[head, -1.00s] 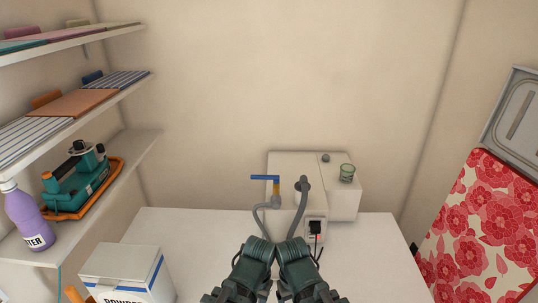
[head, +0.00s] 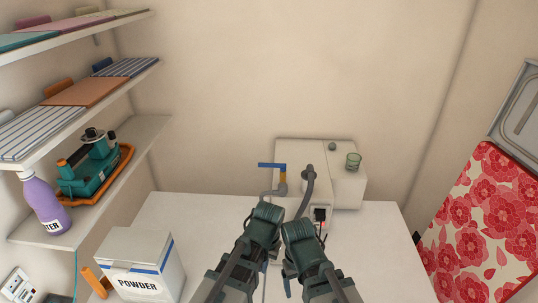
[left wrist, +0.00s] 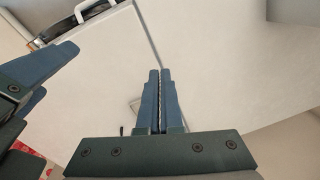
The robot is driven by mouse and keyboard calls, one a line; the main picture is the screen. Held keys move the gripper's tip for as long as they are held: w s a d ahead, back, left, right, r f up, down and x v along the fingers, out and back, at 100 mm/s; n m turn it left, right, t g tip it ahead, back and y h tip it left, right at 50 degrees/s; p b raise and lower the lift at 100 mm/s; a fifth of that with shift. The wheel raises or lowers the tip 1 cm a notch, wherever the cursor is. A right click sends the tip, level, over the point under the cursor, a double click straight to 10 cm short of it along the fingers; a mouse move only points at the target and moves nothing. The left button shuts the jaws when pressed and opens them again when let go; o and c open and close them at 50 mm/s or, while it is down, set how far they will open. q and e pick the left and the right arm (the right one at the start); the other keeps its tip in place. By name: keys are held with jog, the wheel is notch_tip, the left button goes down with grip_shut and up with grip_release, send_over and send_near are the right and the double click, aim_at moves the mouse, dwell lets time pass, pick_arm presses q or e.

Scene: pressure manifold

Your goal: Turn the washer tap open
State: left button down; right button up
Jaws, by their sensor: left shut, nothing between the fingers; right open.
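The washer tap shows in the head view at the back of the white worktop, in front of a white box on the wall. Its blue lever (head: 271,165) lies level and points left from a yellow body (head: 283,173). A grey hose hangs below it. My left gripper (left wrist: 160,73) is shut and empty in the left wrist view, over a pale surface. My right gripper (left wrist: 42,80) shows at the left of that view with its fingers apart. In the head view both wrists are in front of the tap, apart from it, and largely hide the fingers.
A second grey hose (head: 308,185) stands right of the tap, with a black plug (head: 320,214) below. A powder box (head: 140,265) stands front left. Shelves line the left wall. The worktop (head: 195,225) left of the tap is clear.

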pick_arm(q)
jog(key=w+r+n+t+p, duration=0.1)
jog(key=w+r+p, duration=0.5)
jog(key=w, duration=0.6)
jog(key=w+a+r+n+t+p, duration=0.1)
jog(key=w+r+p, duration=0.5)
jog(key=w, duration=0.7)
jog(key=w+r+n+t+h+p, duration=0.1)
jog(key=w+r+p, duration=0.5)
jog(key=w+r, duration=0.3)
jog(key=w, duration=0.4)
jog(key=shift+a+r+t, duration=0.15)
jog(key=shift+r+t, duration=0.15)
jog(key=shift+r, duration=0.05)
pick_arm(e)
notch_tip(320, 180, up, 20)
jog(key=shift+r+m, duration=0.25)
jog(key=shift+m, duration=0.05)
pick_arm(q)
jog(key=shift+f, duration=0.1)
pick_arm(e)
jog(key=shift+f, duration=0.1)
pick_arm(q)
notch_tip(320, 180, down, 9)
jog(key=s+b, duration=0.1)
jog(key=b, duration=0.8)
pick_arm(e)
notch_tip(320, 180, down, 9)
